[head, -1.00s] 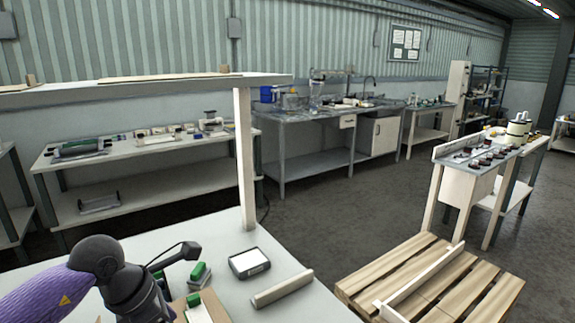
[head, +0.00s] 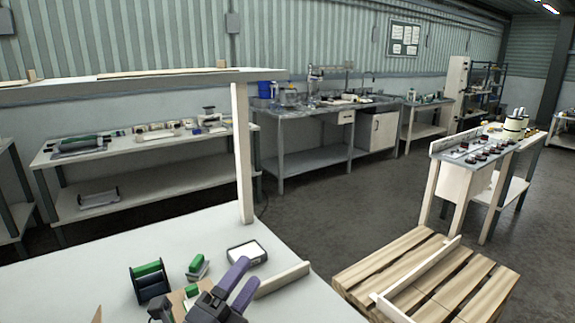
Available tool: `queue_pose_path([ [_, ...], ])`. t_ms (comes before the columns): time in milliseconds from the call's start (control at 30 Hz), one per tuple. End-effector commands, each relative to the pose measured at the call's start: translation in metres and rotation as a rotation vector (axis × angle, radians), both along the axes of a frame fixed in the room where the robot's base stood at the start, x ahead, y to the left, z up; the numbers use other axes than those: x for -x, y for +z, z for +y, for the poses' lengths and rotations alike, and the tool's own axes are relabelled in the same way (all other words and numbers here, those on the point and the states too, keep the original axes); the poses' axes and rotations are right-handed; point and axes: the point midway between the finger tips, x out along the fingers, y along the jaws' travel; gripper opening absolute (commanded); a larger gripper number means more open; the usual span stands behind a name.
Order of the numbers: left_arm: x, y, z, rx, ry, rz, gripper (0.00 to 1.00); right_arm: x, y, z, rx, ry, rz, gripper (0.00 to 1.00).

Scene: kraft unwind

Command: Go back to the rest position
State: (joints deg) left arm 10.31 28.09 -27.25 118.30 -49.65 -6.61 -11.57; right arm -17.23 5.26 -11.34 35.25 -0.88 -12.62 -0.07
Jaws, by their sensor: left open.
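My left gripper (head: 244,275) shows at the bottom of the head view, low over the white workbench (head: 95,262). Its two purple fingers are apart, with nothing visible between them. They point up and to the right in the picture, below the white-and-dark box (head: 247,253) and left of the pale bar (head: 283,280). The gripper overlaps the near end of the bar; I cannot tell whether they touch. Most of my left arm is outside the picture. My right gripper is not in view.
A black holder with a green top (head: 148,283) and a small green-topped item (head: 197,266) stand on the bench. An upright post (head: 240,155) carries a shelf above (head: 150,88). A wooden pallet (head: 405,262) lies to the right. Open floor (head: 330,210) lies beyond.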

Motion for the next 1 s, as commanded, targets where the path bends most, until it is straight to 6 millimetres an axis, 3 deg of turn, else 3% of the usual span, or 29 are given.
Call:
queue_pose_path([
  [33,0.002,-0.025,0.028,0.229,0.151,0.213,0.63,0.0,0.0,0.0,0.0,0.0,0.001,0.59],
  [100,0.016,-0.073,0.064,0.493,0.362,0.525,0.63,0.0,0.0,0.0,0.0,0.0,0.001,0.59],
  [200,0.052,-0.13,0.088,0.706,0.571,0.854,0.63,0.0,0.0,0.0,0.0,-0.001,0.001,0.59],
  [300,0.094,-0.172,0.096,0.834,0.725,1.115,0.63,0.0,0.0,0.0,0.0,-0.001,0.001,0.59],
  [400,0.138,-0.2,0.096,0.919,0.851,1.339,0.63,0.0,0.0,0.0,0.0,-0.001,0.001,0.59],
  [600,0.224,-0.228,0.086,1.01,1.061,1.736,0.63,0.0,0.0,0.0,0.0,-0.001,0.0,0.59],
  [833,0.219,-0.32,0.085,0.971,1.098,1.775,0.63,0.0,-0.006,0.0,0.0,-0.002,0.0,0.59],
  [1000,0.237,-0.396,0.088,0.938,1.126,1.807,0.63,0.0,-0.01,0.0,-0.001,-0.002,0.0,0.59],
])
